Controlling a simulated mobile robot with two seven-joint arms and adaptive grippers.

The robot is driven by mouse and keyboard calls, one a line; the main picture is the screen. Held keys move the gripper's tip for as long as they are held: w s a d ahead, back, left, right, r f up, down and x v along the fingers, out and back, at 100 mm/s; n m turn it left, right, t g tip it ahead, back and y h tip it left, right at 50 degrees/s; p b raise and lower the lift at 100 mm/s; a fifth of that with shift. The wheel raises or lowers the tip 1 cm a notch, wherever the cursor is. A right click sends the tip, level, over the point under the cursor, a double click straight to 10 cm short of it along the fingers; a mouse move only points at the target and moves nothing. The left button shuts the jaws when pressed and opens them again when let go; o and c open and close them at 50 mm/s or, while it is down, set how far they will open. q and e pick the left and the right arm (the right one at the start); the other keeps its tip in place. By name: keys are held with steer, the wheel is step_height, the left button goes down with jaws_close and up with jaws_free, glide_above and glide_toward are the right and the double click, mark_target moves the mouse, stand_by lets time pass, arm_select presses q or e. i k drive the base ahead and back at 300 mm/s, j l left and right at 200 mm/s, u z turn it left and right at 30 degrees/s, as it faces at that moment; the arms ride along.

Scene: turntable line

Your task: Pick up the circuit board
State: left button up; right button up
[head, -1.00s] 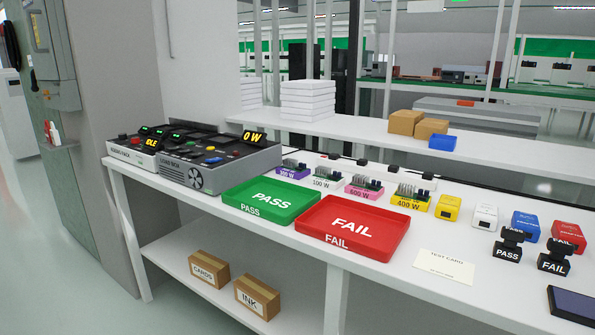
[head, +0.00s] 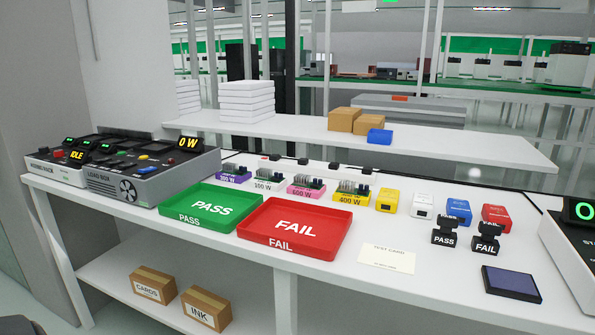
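Several circuit boards stand in a row on the white table, each on a coloured, labelled base. From left to right they are a purple-based board (head: 233,177) whose label is hard to read, a white-based board (head: 269,185) marked 100 W, a pink-based board (head: 303,192) marked 600 W and a yellow-based board (head: 351,200) marked 400 W. All stand behind the green PASS tray (head: 176,218) and the red FAIL tray (head: 268,241). Neither of my grippers is in view.
The load box (head: 125,187) stands at the left. Yellow (head: 387,201), white (head: 421,206), blue (head: 458,211) and red (head: 496,217) blocks, PASS (head: 444,238) and FAIL (head: 485,246) stamps, a test card (head: 388,258) and a dark pad (head: 511,284) lie to the right.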

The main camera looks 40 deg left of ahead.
mark_target(231, 172)
steer(key=j+z, duration=0.45)
steer(key=k+j+z, duration=0.25)
steer(key=j+z, duration=0.15)
steer(key=k+j+z, duration=0.1)
steer(key=j, duration=0.3)
steer(key=k+j+z, duration=0.15)
steer(key=j, duration=0.2)
steer(key=k+j+z, duration=0.1)
steer(key=k+j, duration=0.15)
steer(key=j, duration=0.15)
